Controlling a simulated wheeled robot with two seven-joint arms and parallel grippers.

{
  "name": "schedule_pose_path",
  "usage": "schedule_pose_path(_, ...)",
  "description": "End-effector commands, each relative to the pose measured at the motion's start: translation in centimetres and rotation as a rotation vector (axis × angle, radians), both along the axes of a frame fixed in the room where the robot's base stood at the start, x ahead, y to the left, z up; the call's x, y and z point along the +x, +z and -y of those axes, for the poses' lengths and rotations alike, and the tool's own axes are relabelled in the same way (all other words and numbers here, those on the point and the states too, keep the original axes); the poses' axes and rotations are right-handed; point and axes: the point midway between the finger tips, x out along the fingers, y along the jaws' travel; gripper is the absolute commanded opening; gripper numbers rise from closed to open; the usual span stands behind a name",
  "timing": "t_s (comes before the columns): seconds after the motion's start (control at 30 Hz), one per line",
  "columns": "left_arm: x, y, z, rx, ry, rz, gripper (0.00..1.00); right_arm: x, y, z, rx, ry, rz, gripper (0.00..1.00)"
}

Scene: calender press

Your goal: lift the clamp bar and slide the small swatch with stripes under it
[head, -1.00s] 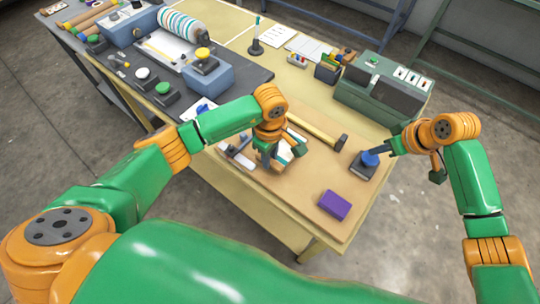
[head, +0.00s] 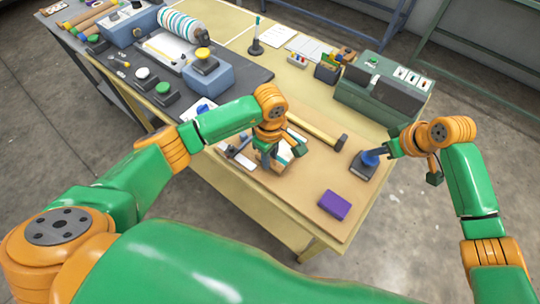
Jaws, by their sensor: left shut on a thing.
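My left gripper (head: 268,163) is low over the tan board, close to the table's front edge. I cannot pick out the clamp bar with certainty; some grey metal parts (head: 240,153) lie left of my left gripper.
A hammer (head: 318,129) lies behind my left gripper. A purple block (head: 335,205) sits at the board's front right. A green box (head: 385,95) stands at the back right. A striped roller machine (head: 182,27) and a blue block with a yellow knob (head: 208,73) are at the back left.

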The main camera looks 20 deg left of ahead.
Motion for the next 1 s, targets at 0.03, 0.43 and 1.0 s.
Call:
schedule_pose_path(0.03, 0.0, 0.0, 0.0, 0.0, 0.0, 0.0, 0.0, 0.0, -0.2, 0.0, 0.0, 0.0, 0.0, 0.0)
schedule_pose_path(0.43, 0.0, 0.0, 0.0, 0.0, 0.0, 0.0, 0.0, -0.1, -1.7, 0.0, -0.001, 0.0, -0.003, 0.0)
schedule_pose_path(1.0, 0.0, 0.0, 0.0, 0.0, 0.0, 0.0, 0.0, -0.1, -2.8, 0.0, 0.001, 0.001, -0.006, 0.0)
